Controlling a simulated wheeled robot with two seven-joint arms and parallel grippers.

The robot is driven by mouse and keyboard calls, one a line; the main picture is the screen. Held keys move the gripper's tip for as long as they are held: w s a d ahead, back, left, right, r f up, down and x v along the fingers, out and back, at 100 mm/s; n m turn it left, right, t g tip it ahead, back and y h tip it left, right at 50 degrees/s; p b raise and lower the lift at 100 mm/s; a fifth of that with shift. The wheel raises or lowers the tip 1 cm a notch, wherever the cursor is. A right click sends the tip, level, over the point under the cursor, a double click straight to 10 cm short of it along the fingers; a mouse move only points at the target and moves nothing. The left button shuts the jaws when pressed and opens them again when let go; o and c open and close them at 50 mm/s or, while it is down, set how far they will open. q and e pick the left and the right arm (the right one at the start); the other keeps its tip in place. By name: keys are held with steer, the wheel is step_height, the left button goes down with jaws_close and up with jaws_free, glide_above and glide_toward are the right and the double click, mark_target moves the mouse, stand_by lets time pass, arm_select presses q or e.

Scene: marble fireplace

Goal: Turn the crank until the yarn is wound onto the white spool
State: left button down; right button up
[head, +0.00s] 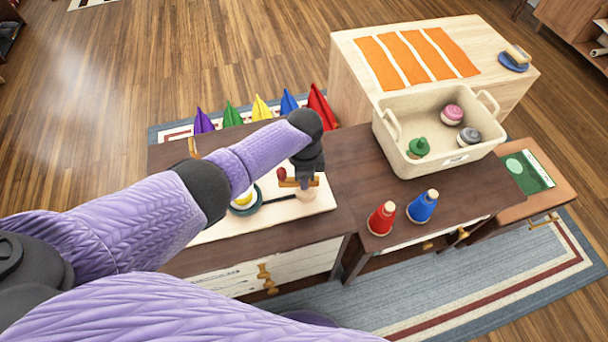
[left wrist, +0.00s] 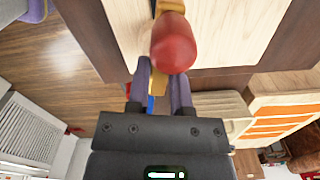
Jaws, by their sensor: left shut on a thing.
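The crank has a red knob (head: 283,174) and a brass arm (head: 290,183) at the right end of a pale wooden board (head: 245,228). My left gripper (head: 301,176) is over it, pointing down. In the left wrist view the red knob (left wrist: 172,43) stands just beyond the two fingertips (left wrist: 162,68), with a strip of brass (left wrist: 158,84) between the fingers. The gripper is shut on the crank. A round teal and yellow piece (head: 243,203) on the board is partly hidden by my arm. I cannot make out the white spool clearly. My right gripper is out of view.
A red cone spool (head: 382,218) and a blue one (head: 422,206) stand on the dark table to the right. A cream bin (head: 445,165) holds several yarn pieces. Several coloured pointed cloths (head: 261,108) stand behind the board.

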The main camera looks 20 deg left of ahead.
arm_select(q)
steer(key=shift+w+m, duration=0.1)
steer(key=shift+m, duration=1.8)
steer(key=c, duration=0.5)
jaws_free()
step_height(320, 180, up, 10)
steer(key=p, duration=0.5)
